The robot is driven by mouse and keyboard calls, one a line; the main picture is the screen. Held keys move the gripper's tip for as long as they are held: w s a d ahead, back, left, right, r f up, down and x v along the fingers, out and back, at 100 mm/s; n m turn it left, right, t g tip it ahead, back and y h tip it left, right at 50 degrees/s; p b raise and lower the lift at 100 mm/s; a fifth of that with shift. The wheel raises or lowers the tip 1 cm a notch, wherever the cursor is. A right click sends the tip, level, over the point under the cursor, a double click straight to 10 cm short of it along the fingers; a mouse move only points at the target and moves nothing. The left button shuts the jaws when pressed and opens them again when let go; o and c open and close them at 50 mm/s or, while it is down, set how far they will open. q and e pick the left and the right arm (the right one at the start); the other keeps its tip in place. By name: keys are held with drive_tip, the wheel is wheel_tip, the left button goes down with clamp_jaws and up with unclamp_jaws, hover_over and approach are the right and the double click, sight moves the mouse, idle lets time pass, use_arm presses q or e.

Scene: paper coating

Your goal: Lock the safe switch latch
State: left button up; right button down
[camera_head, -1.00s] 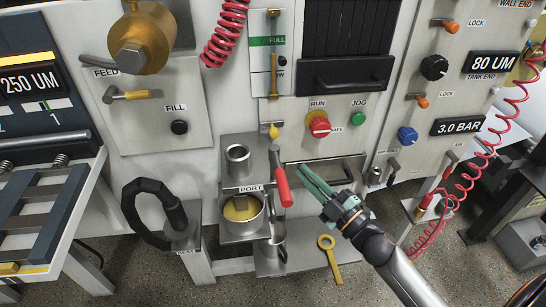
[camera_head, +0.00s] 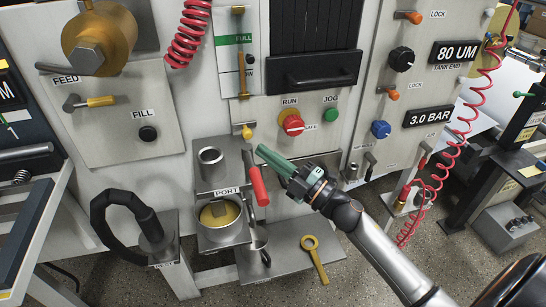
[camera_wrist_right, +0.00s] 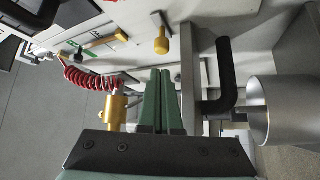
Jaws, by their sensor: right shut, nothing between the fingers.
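The switch is a red knob (camera_head: 292,124) on a round yellow-edged base, marked RUN on the wall panel, with a partly hidden label beside it. A small yellow knob (camera_head: 247,131) sticks out to its left. No separate latch part is clear to me. My right gripper (camera_head: 262,151) has its green fingers shut together and empty, below and left of the red knob, apart from it in the picture. In the right wrist view, the shut fingers (camera_wrist_right: 163,72) point toward the panel, with a yellow knob (camera_wrist_right: 161,42) beyond their tips. My left gripper is out of view.
A red-handled lever (camera_head: 256,183) stands just left of my fingers, near the port pot (camera_head: 219,218). The green JOG button (camera_head: 330,115) is right of the switch. A yellow key-shaped tool (camera_head: 315,258) lies below. Red coiled hose (camera_head: 461,150) hangs at the right.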

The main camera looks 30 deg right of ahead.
sight(246, 131)
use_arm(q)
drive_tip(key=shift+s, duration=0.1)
use_arm(e)
drive_tip(key=shift+x, duration=3.05)
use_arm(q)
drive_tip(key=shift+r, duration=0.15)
use_arm(e)
drive_tip(key=d, duration=0.2)
drive_tip(key=s+d, duration=0.1)
drive_tip(key=d, duration=0.1)
drive_tip(key=shift+d, duration=0.3)
